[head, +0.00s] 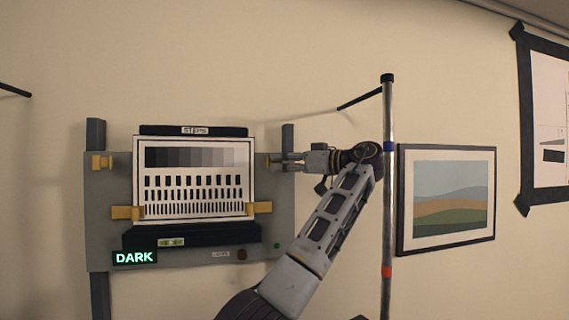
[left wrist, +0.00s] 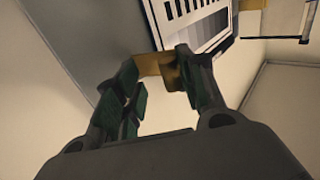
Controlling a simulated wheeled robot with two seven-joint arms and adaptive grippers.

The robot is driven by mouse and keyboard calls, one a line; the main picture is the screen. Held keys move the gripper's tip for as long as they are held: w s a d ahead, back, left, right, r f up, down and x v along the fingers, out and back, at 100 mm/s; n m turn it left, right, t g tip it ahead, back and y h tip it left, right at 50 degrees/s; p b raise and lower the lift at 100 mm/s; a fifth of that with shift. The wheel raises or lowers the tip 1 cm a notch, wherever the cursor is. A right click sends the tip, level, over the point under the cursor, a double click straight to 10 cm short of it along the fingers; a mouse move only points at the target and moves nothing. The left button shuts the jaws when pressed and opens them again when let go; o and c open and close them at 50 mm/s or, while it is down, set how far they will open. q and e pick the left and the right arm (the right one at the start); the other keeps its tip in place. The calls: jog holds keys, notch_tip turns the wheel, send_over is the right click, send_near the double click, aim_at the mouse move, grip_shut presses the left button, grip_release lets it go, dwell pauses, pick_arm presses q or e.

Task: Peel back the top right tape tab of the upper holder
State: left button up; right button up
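The upper holder is a grey board (head: 110,235) on the wall, carrying a white step chart (head: 195,170). A yellow tape tab (left wrist: 150,64) shows in the left wrist view beside the chart's corner, with a folded end near one finger. In the head view my gripper mostly hides the top right tab. My left gripper (head: 284,162) is at the board's upper right edge. In the left wrist view its green-padded fingers (left wrist: 157,82) are spread, with the tab at their tips; I cannot tell whether they touch it. My right gripper is not in view.
Other yellow tabs sit at the top left (head: 102,162), lower left (head: 127,212) and lower right (head: 260,208). A vertical pole (head: 387,230) stands behind my arm, beside a framed landscape (head: 447,200). A green "DARK" sign (head: 134,258) shows at the board's lower left.

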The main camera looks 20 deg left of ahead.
pick_arm(q)
jog(key=shift+f, duration=0.1)
jog(key=s+d, duration=0.2)
jog(key=d, duration=0.9)
jog(key=shift+s+d, duration=0.2)
jog(key=shift+d, duration=0.2)
dwell(0.5)
